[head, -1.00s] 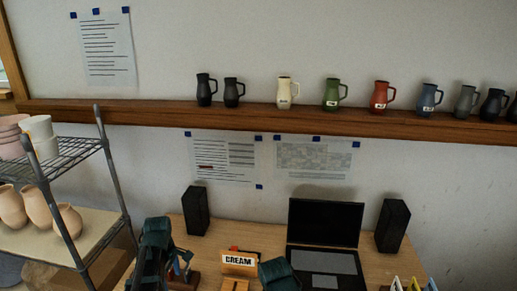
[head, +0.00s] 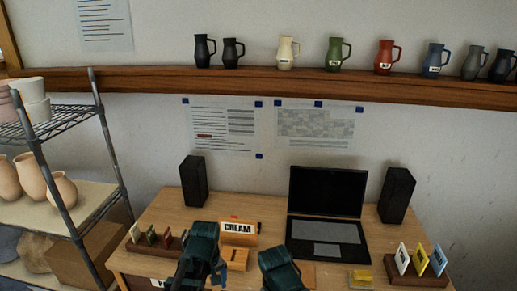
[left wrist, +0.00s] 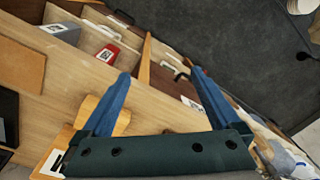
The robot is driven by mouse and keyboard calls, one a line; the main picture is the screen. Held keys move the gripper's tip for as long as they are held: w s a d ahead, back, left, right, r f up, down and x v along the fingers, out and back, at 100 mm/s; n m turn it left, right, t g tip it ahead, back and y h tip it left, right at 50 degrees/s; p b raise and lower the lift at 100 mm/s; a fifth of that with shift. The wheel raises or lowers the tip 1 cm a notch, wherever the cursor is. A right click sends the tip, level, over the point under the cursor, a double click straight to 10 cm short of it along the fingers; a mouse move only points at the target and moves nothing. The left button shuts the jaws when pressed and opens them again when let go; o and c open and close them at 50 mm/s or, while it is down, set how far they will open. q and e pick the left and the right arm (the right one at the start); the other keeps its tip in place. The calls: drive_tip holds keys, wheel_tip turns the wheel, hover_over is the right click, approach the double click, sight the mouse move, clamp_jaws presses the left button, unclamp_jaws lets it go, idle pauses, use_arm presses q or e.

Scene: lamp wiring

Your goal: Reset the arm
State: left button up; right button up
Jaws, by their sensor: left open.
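My left arm (head: 198,245) comes up at the bottom of the head view, in front of the table's near edge. In the left wrist view my left gripper (left wrist: 160,76) has its two blue fingers spread wide, with nothing between them.
The wooden table (head: 165,213) holds a laptop (head: 327,215), two black speakers, an orange CREAM sign (head: 238,229) and card holders left and right. A wire rack (head: 75,125) with pots stands left. A wall shelf (head: 250,84) holds several mugs.

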use_arm(q)
drive_tip(key=s+d+f+m+b, duration=0.8)
drive_tip(key=f+m, duration=0.1)
drive_tip(key=f, duration=0.1)
drive_tip(key=shift+s+d+f+m+y, duration=0.2)
drive_tip(key=shift+d+m+y, duration=0.1)
drive_tip(key=shift+d+m, duration=0.1)
use_arm(e)
wheel_tip(320, 180, down, 10)
drive_tip(key=shift+f, duration=0.2)
